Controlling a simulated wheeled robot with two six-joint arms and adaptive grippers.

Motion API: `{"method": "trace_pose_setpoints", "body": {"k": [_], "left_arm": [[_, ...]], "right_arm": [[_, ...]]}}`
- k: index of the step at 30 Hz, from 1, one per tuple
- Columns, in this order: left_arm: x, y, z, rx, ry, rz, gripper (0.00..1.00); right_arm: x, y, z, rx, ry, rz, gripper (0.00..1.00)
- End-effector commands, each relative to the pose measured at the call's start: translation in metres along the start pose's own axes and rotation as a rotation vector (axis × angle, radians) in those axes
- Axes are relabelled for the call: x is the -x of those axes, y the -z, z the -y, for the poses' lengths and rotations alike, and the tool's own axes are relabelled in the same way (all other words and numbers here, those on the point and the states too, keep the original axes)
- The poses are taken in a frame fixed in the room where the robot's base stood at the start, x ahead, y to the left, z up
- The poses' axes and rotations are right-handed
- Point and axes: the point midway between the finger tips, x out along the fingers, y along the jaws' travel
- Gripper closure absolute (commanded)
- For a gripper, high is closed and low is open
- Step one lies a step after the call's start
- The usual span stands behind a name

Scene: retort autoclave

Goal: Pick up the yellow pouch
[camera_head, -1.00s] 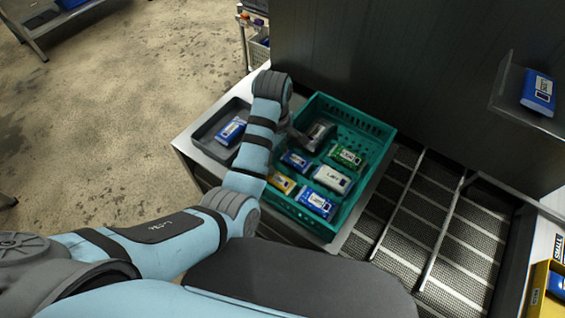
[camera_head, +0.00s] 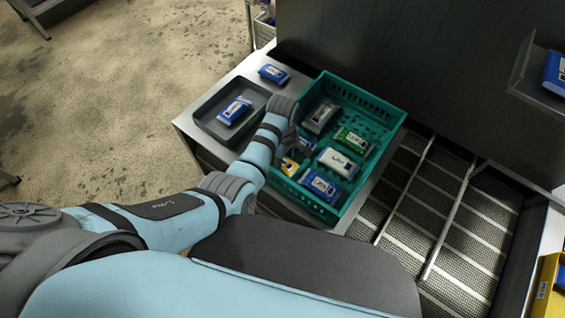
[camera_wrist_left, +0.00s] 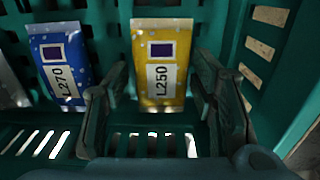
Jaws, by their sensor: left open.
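The yellow pouch (camera_head: 290,166), labelled L250 in the left wrist view (camera_wrist_left: 161,45), is in the teal crate (camera_head: 383,106) near its left side. In the head view my left arm partly covers it. My left gripper (camera_wrist_left: 160,85) is open, with one finger on each side of the pouch's near end. The pouch lies between the fingers, but they are not closed on it. Whether either finger touches it I cannot tell. My right gripper is not in view.
A blue pouch labelled L270 (camera_wrist_left: 62,65) lies just left of the left finger. Grey (camera_head: 322,117), green (camera_head: 352,141), white (camera_head: 338,162) and blue (camera_head: 318,186) pouches share the crate. The crate wall (camera_wrist_left: 290,75) is close on the right. A dark tray (camera_head: 208,121) holds another blue pouch.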

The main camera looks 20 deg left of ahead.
Motion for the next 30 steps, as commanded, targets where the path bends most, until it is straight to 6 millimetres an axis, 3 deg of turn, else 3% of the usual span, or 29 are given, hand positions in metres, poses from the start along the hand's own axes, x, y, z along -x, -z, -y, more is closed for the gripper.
{"method": "trace_pose_setpoints", "body": {"k": [2, 9, 17, 26, 27, 30], "left_arm": [[0.001, 0.0, 0.0, 0.0, -0.001, 0.0, 0.48], [0.002, 0.0, 0.0, -0.001, -0.001, 0.0, 0.87], [0.006, 0.0, -0.001, -0.001, -0.002, -0.001, 0.87], [0.076, 0.0, -0.002, -0.001, -0.005, 0.0, 0.87], [0.084, 0.0, -0.001, 0.0, -0.004, 0.0, 0.87], [0.098, 0.0, -0.001, 0.0, -0.002, -0.001, 0.87]], "right_arm": [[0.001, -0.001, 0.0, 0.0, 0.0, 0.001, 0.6], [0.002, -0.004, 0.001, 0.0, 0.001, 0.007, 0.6], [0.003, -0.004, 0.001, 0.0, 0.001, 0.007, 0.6], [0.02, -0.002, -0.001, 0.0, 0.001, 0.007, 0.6], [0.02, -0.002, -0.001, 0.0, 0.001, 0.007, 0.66], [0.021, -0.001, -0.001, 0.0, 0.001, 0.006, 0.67]]}}
